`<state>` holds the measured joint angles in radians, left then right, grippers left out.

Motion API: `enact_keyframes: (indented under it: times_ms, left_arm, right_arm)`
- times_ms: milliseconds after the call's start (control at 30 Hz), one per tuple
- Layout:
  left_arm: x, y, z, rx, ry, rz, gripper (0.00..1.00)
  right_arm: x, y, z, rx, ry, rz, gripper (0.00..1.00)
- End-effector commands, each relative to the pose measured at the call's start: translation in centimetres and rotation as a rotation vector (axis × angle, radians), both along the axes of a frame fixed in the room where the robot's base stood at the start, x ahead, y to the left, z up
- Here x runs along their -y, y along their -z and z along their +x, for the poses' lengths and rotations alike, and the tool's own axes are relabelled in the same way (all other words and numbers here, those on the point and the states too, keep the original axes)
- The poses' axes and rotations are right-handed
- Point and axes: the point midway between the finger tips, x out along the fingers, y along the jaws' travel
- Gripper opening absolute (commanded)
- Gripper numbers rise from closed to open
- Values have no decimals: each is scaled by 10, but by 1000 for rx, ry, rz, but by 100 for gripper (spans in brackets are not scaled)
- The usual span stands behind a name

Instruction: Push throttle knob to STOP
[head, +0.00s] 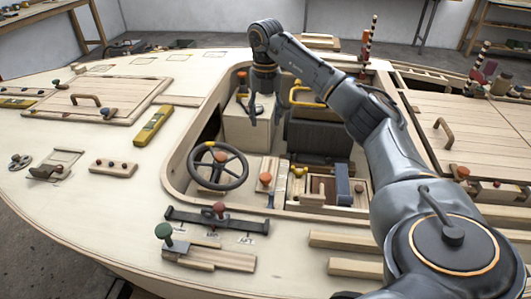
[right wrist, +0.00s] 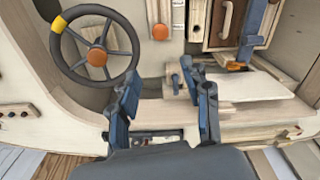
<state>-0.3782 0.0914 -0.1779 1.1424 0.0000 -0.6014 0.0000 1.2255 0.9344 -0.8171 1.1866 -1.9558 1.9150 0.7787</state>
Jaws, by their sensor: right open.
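Several knobs show, and I cannot tell for sure which is the throttle knob; no STOP label is readable. A green knob (head: 163,231) stands at the left of a slotted wooden block at the front edge. A dark red knob (head: 219,209) sits mid-way on a dark bar with small labels below. An orange knob (head: 265,178) stands right of the steering wheel (head: 219,167); an orange knob (right wrist: 160,31) and the wheel (right wrist: 96,50) show in the right wrist view. My right gripper (head: 265,118) hangs over the cockpit, open and empty (right wrist: 165,112). My left gripper is out of view.
A pale box (head: 236,128) and a dark seat (head: 318,134) are near my right gripper. A yellow handle (head: 307,97) lies close behind my arm. Hatches with handles flank the cockpit. The left deck has fittings and a yellow level (head: 153,126).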

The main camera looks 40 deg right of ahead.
Motion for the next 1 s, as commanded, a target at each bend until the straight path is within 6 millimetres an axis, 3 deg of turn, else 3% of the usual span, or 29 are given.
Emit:
enact_keyframes:
  times_ms: [33, 200, 667, 1000]
  left_arm:
    - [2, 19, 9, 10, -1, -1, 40]
    - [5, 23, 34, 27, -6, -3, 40]
    - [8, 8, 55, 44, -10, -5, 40]
    - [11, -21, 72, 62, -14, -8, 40]
  right_arm:
    - [0, 30, 0, 0, 0, 0, 48]
    - [0, 66, 0, 0, 0, 0, 48]
    - [0, 104, -1, -4, 0, 0, 48]
    - [0, 176, -1, -4, 0, 0, 48]
